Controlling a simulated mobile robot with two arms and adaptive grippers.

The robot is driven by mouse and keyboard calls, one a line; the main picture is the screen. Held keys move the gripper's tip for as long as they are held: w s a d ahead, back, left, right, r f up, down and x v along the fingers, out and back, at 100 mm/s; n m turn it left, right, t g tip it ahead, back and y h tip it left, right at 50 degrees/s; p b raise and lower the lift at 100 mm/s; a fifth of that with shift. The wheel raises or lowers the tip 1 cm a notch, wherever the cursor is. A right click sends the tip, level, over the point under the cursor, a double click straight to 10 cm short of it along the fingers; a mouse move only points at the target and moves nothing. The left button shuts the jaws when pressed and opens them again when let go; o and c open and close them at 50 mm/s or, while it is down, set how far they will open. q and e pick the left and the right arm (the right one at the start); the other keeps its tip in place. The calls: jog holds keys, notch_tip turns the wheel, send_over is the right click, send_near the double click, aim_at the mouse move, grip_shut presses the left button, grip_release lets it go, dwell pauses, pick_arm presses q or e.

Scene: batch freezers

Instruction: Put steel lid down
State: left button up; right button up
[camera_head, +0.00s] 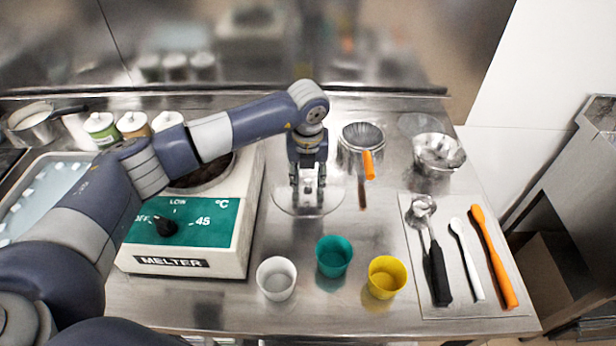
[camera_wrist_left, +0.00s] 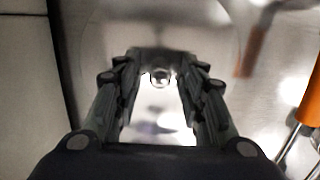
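The round steel lid (camera_head: 283,204) appears to lie flat on the steel counter, right of the melter; its shiny surface blends with the counter. It also shows in the left wrist view (camera_wrist_left: 105,40), with its small knob (camera_wrist_left: 160,79) between the fingers. My left gripper (camera_head: 308,185) points straight down over the lid's middle. Its fingers (camera_wrist_left: 160,72) stand apart on either side of the knob, with gaps visible beside it. The fingertips' exact height above the lid is hard to tell. My right gripper is not in view.
The melter (camera_head: 190,258) stands close on the left. A steel pan with an orange handle (camera_head: 368,165) is behind right. White (camera_head: 276,279), green (camera_head: 334,257) and yellow (camera_head: 387,277) cups stand in front. A utensil mat (camera_head: 460,295) and steel bowl (camera_head: 438,153) are at right.

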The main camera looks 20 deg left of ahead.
aim_at(308, 191)
pick_arm(q)
jog(key=shift+r, duration=0.3)
notch_tip(308, 191, up, 12)
jog(key=s+b, duration=0.1)
jog(key=b, duration=0.1)
jog(key=shift+s+d+f, duration=0.15)
jog(key=shift+s+d, duration=0.05)
jog(key=shift+d, duration=0.05)
